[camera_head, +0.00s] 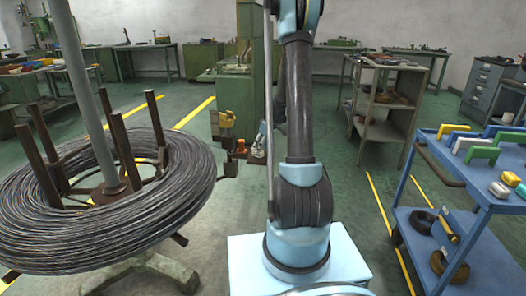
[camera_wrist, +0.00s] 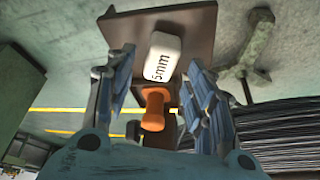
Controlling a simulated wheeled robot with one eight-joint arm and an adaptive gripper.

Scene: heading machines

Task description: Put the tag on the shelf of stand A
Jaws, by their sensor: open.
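A white tag (camera_wrist: 163,58) marked "5mm" shows in the wrist view. It appears to lie on a flat brown shelf plate (camera_wrist: 197,22), near its edge. My gripper (camera_wrist: 161,66) is open, with one blue finger on each side of the tag and a visible gap at both sides. An orange knob-shaped piece (camera_wrist: 154,108) shows between the fingers, nearer the palm. In the head view my gripper (camera_head: 260,140) is mostly hidden behind my arm, beside a small red-brown piece (camera_head: 240,147). I see no letter naming stand A.
A large wire coil (camera_head: 150,205) on a post stand is at left. A green machine (camera_head: 243,80) stands behind my gripper. A blue cart (camera_head: 425,220) with coloured blocks is at right, and a shelf unit (camera_head: 385,105) is behind it. Green floor lies clear between them.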

